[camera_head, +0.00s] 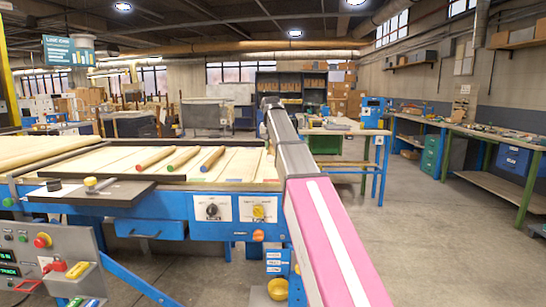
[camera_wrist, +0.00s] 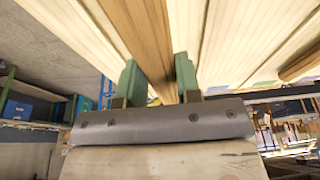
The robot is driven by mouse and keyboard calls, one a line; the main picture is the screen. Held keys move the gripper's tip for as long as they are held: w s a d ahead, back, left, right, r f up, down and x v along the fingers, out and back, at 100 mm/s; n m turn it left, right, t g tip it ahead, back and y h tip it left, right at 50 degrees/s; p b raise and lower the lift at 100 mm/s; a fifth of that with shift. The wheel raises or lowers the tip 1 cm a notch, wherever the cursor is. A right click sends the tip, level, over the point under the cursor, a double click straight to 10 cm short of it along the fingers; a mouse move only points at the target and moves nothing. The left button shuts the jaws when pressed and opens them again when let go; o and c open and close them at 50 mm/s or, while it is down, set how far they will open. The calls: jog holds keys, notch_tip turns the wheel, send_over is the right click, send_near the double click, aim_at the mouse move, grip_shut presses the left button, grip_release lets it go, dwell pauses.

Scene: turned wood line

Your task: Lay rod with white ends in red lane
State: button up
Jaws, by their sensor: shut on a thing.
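My gripper (camera_wrist: 157,68) shows in the wrist view with its two green fingers on either side of a brown wooden rod (camera_wrist: 147,30). It is shut on this rod. The rod runs up out of the picture, and I cannot see the colour of its ends. In the head view my own arm hides the gripper and the held rod. Three other rods lie side by side on the pale wood bench top: one with red ends (camera_head: 155,159), one with green ends (camera_head: 184,159) and one with blue ends (camera_head: 213,159).
A dark board (camera_head: 122,195) at the bench's front left carries a black cylinder (camera_head: 54,185) and a yellow-knobbed piece (camera_head: 91,183). A control panel (camera_head: 45,265) stands at the lower left. Another wooden piece (camera_wrist: 300,64) shows right of the gripper. Floor at the right is open.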

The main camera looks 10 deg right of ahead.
jog(key=shift+w+d+f, duration=0.3)
jog(key=shift+d+f, duration=0.05)
jog(key=shift+f, duration=1.95)
jog(key=o, duration=1)
jog(key=shift+f, duration=0.15)
jog(key=v, duration=1.2)
